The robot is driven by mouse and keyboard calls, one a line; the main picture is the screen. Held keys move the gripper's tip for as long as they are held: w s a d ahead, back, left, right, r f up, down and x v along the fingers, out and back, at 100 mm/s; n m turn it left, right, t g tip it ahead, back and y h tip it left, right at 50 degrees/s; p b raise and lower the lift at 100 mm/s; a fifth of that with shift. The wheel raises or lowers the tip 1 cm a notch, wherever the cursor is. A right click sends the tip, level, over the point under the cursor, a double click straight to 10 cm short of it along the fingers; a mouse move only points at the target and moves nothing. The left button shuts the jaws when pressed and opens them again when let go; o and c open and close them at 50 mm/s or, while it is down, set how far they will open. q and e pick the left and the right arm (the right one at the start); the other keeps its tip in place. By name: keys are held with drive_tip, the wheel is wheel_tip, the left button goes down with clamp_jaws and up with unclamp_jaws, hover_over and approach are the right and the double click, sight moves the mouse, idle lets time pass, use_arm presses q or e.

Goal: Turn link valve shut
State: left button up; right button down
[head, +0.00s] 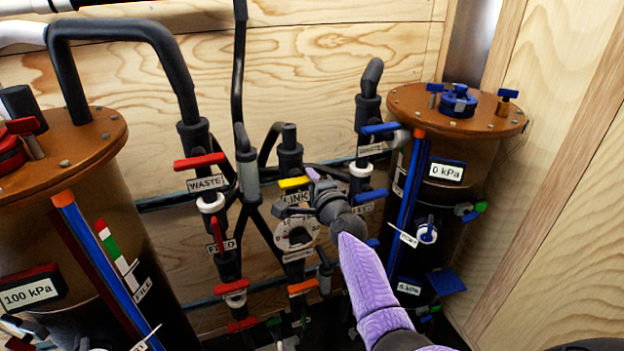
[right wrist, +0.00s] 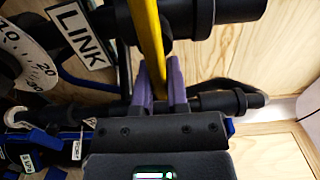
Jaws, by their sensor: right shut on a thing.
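The link valve has a yellow handle (head: 292,183) just above the white LINK label (head: 297,197) on a dark vertical pipe. In the head view the handle lies roughly level, across the pipe. My right gripper (head: 313,175), on its purple arm, is at the handle's right end. In the right wrist view the yellow handle (right wrist: 151,40) runs down between the two purple fingers (right wrist: 160,80), which are shut on it. The LINK label (right wrist: 78,34) shows left of the handle there. The handle's gripped end is partly hidden in the head view. My left gripper is not in view.
A round dial (head: 296,234) sits below the label. Red WASTE (head: 200,162) and FEED handles are to the left, blue handles (head: 380,128) to the right. Copper-topped filter tanks stand left (head: 70,150) and right (head: 460,110). Pipes crowd the space before the wooden wall.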

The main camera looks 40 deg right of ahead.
drive_tip(key=c, duration=0.6)
unclamp_jaws()
drive_tip(key=shift+c, duration=0.2)
drive_tip(key=shift+s, duration=0.15)
drive_tip(key=p+v, duration=0.3)
drive_tip(key=v, duration=0.6)
drive_tip(key=shift+s+a, duration=0.15)
drive_tip(key=shift+s, duration=0.1)
